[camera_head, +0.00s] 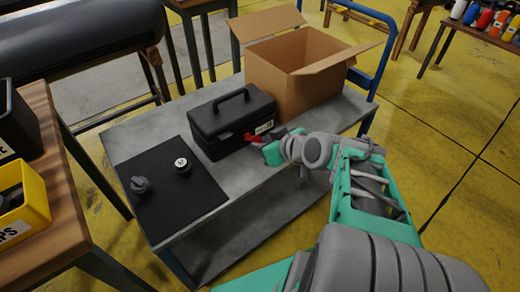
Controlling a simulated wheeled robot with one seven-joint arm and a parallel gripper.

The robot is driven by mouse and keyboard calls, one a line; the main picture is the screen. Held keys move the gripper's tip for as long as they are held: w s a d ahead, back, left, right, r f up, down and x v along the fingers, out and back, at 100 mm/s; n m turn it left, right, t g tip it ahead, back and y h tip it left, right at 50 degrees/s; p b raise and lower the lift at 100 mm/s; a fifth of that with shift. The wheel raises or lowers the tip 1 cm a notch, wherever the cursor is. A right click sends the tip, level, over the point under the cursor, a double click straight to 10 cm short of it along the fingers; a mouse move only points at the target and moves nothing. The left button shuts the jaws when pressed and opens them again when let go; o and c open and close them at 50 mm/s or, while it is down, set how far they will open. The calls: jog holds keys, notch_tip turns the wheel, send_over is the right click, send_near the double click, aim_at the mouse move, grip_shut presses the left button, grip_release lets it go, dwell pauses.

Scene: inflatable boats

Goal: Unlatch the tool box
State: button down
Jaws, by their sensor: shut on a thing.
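A black tool box (233,122) with a top handle stands on the grey cart (135,138), its lid down. A red latch (252,137) shows on its front, with a white label to its right. My gripper (258,143) is at the front of the box, shut on the red latch. Its fingertips are small in this view and the exact grip is partly hidden.
An open cardboard box (279,78) stands right behind the tool box. A black mat (180,215) with two small knobs lies on the left of the cart. A wooden table (62,195) with a yellow bin (30,207) is at the left edge. Yellow floor is open at right.

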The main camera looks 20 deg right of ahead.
jog(key=shift+s+d+f+t+b, duration=0.1)
jog(key=shift+s+f+t+b, duration=0.05)
jog(key=shift+f+t+b, duration=0.5)
jog(key=shift+r+b, duration=0.1)
jog(key=shift+b, duration=0.2)
jog(key=shift+r, duration=0.1)
jog(key=c, duration=1.2)
grip_release()
jog(key=shift+o, duration=0.2)
jog(key=p+v, duration=0.2)
jog(key=v, duration=0.5)
jog(key=shift+s+p, duration=0.3)
jog(key=shift+s, duration=0.15)
